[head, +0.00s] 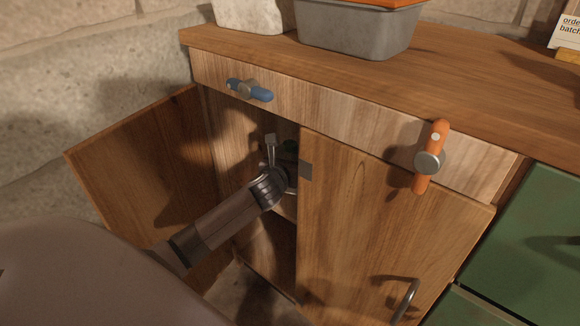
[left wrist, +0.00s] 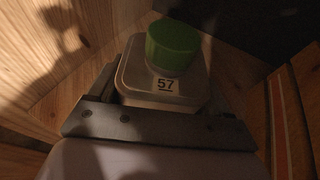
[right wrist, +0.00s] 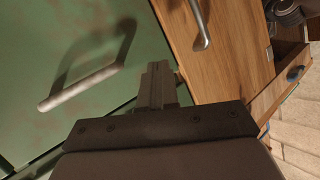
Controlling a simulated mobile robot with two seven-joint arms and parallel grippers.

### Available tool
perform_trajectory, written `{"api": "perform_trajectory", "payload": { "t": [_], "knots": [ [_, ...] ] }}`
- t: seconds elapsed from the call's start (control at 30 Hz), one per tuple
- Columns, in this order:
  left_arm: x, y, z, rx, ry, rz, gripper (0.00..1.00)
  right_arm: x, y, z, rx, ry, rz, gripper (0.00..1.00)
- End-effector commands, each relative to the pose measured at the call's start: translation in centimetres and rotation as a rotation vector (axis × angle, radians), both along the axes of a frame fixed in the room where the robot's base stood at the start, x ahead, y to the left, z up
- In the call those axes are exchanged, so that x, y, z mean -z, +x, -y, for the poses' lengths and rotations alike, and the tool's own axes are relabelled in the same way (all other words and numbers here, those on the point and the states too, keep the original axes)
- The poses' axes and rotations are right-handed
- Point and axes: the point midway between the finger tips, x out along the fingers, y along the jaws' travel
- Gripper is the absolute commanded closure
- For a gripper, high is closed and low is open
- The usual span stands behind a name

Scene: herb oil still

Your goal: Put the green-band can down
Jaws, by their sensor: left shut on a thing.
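The green-band can shows in the left wrist view as a pale metal body (left wrist: 137,84) with a green round top (left wrist: 172,45) and a label reading 57. My left gripper (left wrist: 160,78) has a finger on each side of it and is shut on it. Whether the can touches the surface beneath is hidden. My right gripper (right wrist: 157,85) is shut and empty in front of a green cabinet front (right wrist: 60,60).
The left door (head: 145,170) stands open; the right door (head: 370,220) is closed beside my left arm. A blue knob (head: 249,90) and an orange knob (head: 430,157) stick out above. A grey tub (head: 355,38) stands on the worktop (head: 450,75).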

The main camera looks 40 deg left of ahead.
Motion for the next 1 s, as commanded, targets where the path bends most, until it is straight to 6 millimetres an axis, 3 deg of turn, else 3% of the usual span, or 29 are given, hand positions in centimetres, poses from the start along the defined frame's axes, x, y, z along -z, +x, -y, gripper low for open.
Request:
{"api": "perform_trajectory", "payload": {
  "t": [0.3,0.33,0.37,0.67,0.93,1.0],
  "knots": [
    [-0.1,0.1,0.0,0.001,0.001,0.005,0.76,0.0,0.0,0.1,0.002,-0.003,0.002,1.0],
    [0.1,0.0,0.0,0.0,0.0,0.0,0.11,-0.1,0.0,0.1,0.002,-0.003,0.002,1.0],
    [0.1,0.0,0.0,0.0,0.0,0.0,0.02,-0.1,0.0,0.1,0.002,-0.003,0.002,1.0],
    [-0.3,0.0,0.0,0.001,-0.001,0.001,0.0,-0.2,0.0,0.0,0.002,-0.002,0.0,1.0],
    [-1.5,-3.1,1.1,0.003,0.0,-0.001,0.0,-0.7,0.3,-1.0,-0.017,0.055,-0.071,1.0],
    [-1.8,-4.4,1.5,0.003,0.0,-0.003,0.0,-0.7,0.1,-0.5,-0.004,0.023,-0.069,1.0]
  ]
}}
